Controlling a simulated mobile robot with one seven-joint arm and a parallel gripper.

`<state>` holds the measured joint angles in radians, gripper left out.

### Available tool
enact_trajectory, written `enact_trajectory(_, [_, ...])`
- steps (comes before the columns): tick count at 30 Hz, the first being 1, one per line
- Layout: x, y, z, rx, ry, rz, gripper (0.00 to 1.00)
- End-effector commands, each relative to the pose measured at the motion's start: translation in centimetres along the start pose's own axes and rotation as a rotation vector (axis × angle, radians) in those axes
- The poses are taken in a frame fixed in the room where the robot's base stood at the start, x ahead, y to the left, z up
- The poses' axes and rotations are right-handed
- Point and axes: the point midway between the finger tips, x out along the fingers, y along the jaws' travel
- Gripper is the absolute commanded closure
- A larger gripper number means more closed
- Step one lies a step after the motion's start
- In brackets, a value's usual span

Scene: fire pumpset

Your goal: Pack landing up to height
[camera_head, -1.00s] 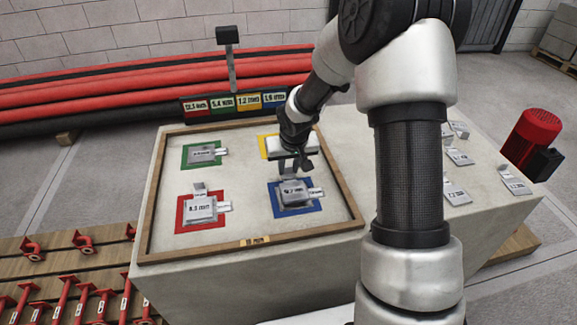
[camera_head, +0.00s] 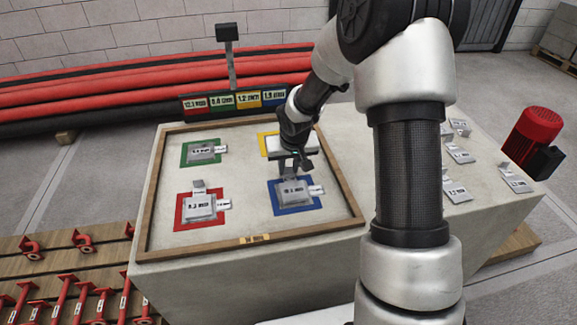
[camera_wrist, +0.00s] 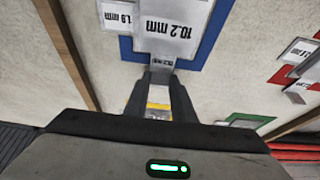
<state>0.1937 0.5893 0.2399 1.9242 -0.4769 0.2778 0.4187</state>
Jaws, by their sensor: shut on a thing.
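My gripper (camera_head: 290,172) is over the blue square (camera_head: 317,203). In the wrist view its fingers (camera_wrist: 158,85) are shut on the upright tab (camera_wrist: 162,63) of a grey metal shim labelled 10.2 mm (camera_wrist: 172,28). This shim lies over the blue square, and a smaller piece labelled 1.9 mm (camera_wrist: 119,17) sticks out beside it. The red square (camera_head: 180,213) bears a grey pack (camera_head: 201,205) with a tab. The green square (camera_head: 185,153) bears another pack (camera_head: 204,151). The yellow square (camera_head: 262,147) is mostly hidden by my gripper; its load is unclear.
A wooden frame (camera_head: 156,190) borders the squares, with a coloured label board (camera_head: 235,101) at its back. Several loose shims (camera_head: 457,191) lie on the right of the table. A red motor (camera_head: 535,132) stands beyond; red pipes (camera_head: 120,88) lie behind.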

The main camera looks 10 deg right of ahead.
Motion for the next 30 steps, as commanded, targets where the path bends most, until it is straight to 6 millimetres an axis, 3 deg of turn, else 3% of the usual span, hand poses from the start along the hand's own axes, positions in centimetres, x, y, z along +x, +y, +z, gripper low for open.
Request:
enact_trajectory(5, [0.3, 0.0, 0.1, 0.000, 0.000, 0.000, 1.00])
enact_trajectory(6, [0.3, 0.0, 0.1, 0.000, 0.001, 0.000, 0.74])
enact_trajectory(9, [0.2, 0.0, 0.1, 0.000, 0.000, 0.000, 0.57])
enact_trajectory(10, [0.2, 0.0, 0.1, 0.000, 0.000, 0.000, 0.55])
enact_trajectory(20, [-0.1, 0.0, 0.1, 0.000, 0.000, 0.000, 0.55])
enact_trajectory(26, [-3.3, 0.0, -0.1, 0.000, 0.002, 0.001, 0.55])
enact_trajectory(30, [-6.9, 0.1, -0.1, 0.001, 0.003, 0.001, 0.55])
